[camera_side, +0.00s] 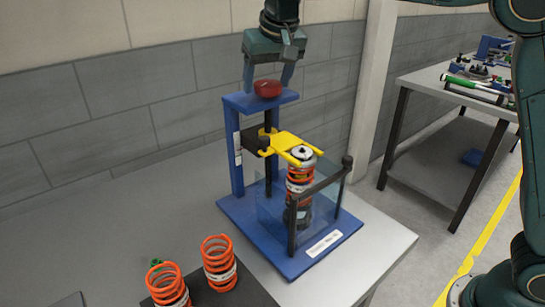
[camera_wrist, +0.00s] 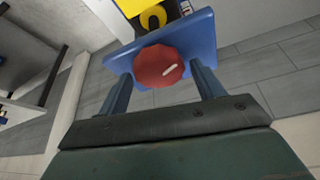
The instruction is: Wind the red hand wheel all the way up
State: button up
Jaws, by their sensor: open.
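The red hand wheel (camera_side: 267,88) sits on top of the blue fixture frame (camera_side: 236,150). In the wrist view the wheel (camera_wrist: 158,67) shows a pale mark on its top. My gripper (camera_side: 268,82) is above the wheel, pointing down, with its fingers apart. In the wrist view my gripper's fingers (camera_wrist: 160,80) stand on either side of the wheel, with a gap on each side. A yellow fork (camera_side: 290,142) on the fixture's black screw carriage lies at the top of an orange spring on a damper (camera_side: 300,180). The damper stands upright behind a clear guard.
Orange springs (camera_side: 219,262) stand on a dark mat at the front left of the grey table. A black handle bar (camera_side: 320,180) runs across the fixture's front. A tiled wall is behind. A second bench (camera_side: 440,85) with tools stands at the right.

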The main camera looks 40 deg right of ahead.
jog(key=shift+m+h, duration=0.7)
jog(key=shift+m, duration=1.1)
jog(key=shift+m+g, duration=0.4)
jog(key=shift+m, duration=0.3)
jog(key=shift+w+m+h, duration=0.1)
jog(key=shift+m+h, duration=0.2)
jog(key=c, duration=0.9)
jog(key=shift+d+r, duration=0.1)
jog(key=shift+d, duration=0.05)
